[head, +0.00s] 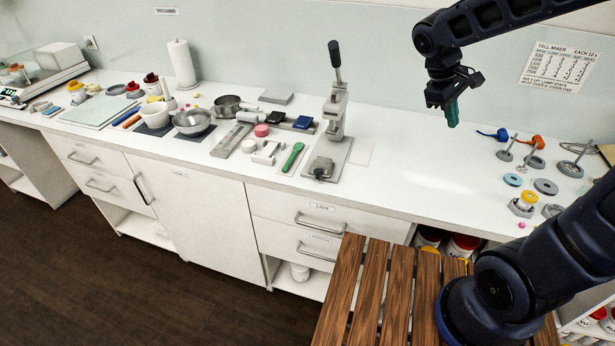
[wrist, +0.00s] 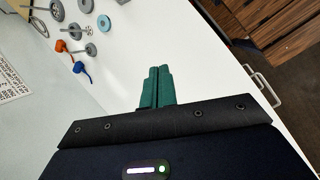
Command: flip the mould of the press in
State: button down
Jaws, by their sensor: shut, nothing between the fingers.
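The press (head: 329,120) stands upright on its grey base plate on the white counter, in the middle of the head view. Its dark-knobbed lever points up. A small grey block that looks like the mould (head: 321,168) sits at the front of the base plate, swung out from under the press column. My gripper (head: 452,114) hangs above the counter to the right of the press, well apart from it. Its green fingers show together and empty in the wrist view (wrist: 158,86). The press is not in the wrist view.
Left of the press lie a green-handled tool (head: 293,157), a pink round piece (head: 261,130), pans and a mortar. The counter between press and mixer parts is clear. A wooden slatted surface (head: 375,295) stands in front.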

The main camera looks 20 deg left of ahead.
jog(key=a+f+n+t+h, duration=0.25)
jog(key=a+f+n, duration=0.2)
jog(key=a, duration=0.75)
jog(key=n+t+h, duration=0.2)
jog(key=n+t, duration=0.5)
jog(key=n, duration=0.4)
send_near(315, 173)
jog(key=w+d+r, duration=0.1)
jog(key=d+r, duration=0.4)
jog(key=s+a+f+n+t+y, duration=0.2)
jog(key=s+a+f+n+t, duration=0.2)
jog(key=s, duration=0.5)
jog(key=shift+a+f, duration=0.75)
jog(key=shift+a, duration=0.45)
jog(key=x, duration=1.4)
jog(key=shift+f, duration=0.1)
